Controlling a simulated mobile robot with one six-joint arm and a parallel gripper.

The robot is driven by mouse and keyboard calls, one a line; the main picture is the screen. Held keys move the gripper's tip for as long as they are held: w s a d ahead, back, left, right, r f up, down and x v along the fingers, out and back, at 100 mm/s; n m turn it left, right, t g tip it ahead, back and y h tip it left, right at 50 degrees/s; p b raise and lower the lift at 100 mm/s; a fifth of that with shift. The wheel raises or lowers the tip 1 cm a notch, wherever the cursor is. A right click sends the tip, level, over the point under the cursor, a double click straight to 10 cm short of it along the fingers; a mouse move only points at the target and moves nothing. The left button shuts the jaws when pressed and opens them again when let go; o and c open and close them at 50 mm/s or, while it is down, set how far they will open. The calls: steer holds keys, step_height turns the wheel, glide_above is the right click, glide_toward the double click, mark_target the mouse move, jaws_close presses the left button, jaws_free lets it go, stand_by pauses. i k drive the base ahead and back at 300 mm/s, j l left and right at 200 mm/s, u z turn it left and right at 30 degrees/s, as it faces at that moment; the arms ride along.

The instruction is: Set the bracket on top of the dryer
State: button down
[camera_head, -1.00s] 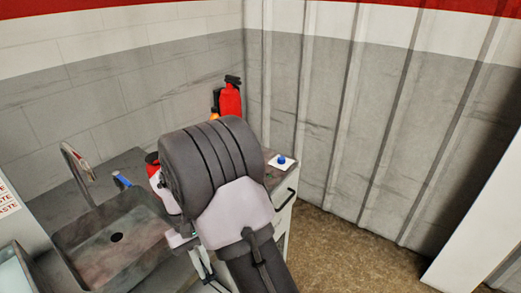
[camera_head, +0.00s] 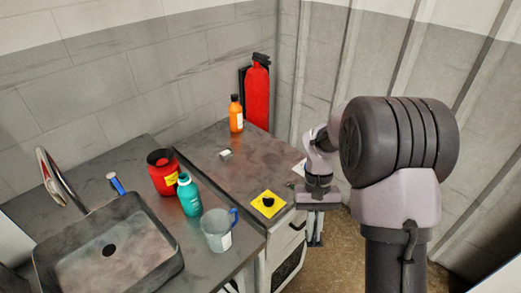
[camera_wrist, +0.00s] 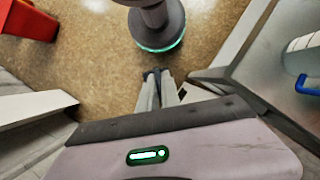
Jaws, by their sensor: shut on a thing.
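My gripper (camera_head: 316,242) points down beside the front right of the cabinet, over the floor. In the wrist view its fingers (camera_wrist: 158,88) are close together, with a small dark piece (camera_wrist: 152,75) at their tips. I take this piece for the bracket; its shape is too small to make out. The white-fronted unit with a dark window (camera_head: 289,268) and a handle looks like the dryer. Its brownish top (camera_head: 243,179) is to the left of my gripper.
On the unit's top are a yellow plate with a black knob (camera_head: 268,203), a small pale object (camera_head: 226,154) and an orange bottle (camera_head: 236,114). A red container (camera_head: 163,173), a teal bottle (camera_head: 189,195) and a jug (camera_head: 217,232) stand left, near the sink (camera_head: 110,250). The top's middle is clear.

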mark_target(258, 164)
steer(key=i+u, duration=0.3)
steer(key=u, duration=0.15)
steer(key=i+l+u, duration=0.15)
steer(key=i+u, duration=0.25)
steer(key=i, duration=0.1)
steer(key=z, duration=0.05)
